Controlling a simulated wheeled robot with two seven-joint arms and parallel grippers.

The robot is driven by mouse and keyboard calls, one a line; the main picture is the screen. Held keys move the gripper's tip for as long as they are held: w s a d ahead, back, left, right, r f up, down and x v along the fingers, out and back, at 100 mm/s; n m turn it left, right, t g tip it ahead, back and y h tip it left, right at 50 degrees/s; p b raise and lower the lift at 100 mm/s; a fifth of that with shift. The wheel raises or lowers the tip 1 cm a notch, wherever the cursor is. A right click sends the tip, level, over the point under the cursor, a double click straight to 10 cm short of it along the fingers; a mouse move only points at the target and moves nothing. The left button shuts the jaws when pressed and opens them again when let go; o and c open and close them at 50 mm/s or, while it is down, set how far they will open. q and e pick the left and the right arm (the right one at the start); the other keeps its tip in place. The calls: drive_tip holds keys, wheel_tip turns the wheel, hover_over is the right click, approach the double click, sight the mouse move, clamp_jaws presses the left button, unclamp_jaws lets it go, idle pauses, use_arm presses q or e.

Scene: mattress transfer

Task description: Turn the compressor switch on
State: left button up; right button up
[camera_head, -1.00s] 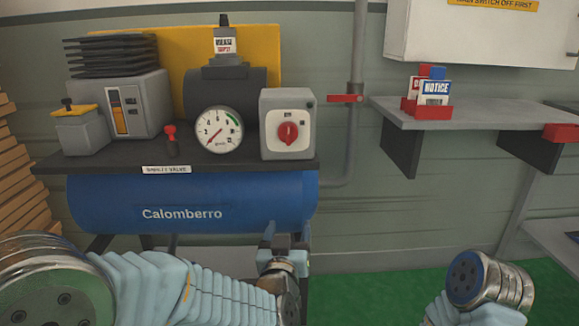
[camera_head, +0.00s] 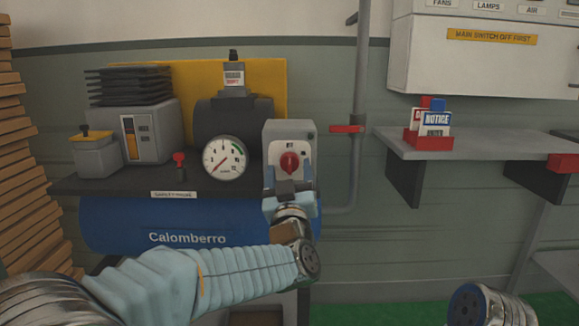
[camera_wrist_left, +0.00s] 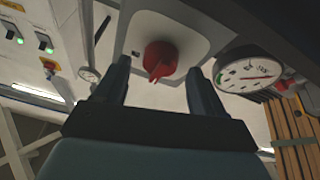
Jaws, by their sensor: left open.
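The compressor switch is a red rotary knob (camera_head: 289,162) on the front of a grey box (camera_head: 290,132), at the right end of the compressor's dark top. The knob's ridge looks roughly upright. My left gripper (camera_head: 289,174) is open in front of the box, just below the knob. In the left wrist view the knob (camera_wrist_left: 160,60) shows between the two spread fingers, one on each side, with visible gaps; I cannot tell how far the fingertips are from the box face. My right gripper is out of view.
A round gauge (camera_head: 224,159) and a small red valve (camera_head: 180,166) are left of the box. The blue tank (camera_head: 115,225) is below. A pipe with a red lever (camera_head: 346,129) and a shelf (camera_head: 475,143) with notice cards (camera_head: 435,121) are at right.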

use_arm(q)
drive_tip(key=shift+w+r, duration=0.2)
drive_tip(key=shift+w, duration=0.35)
drive_tip(key=c, duration=1.1)
drive_tip(key=shift+o, duration=0.2)
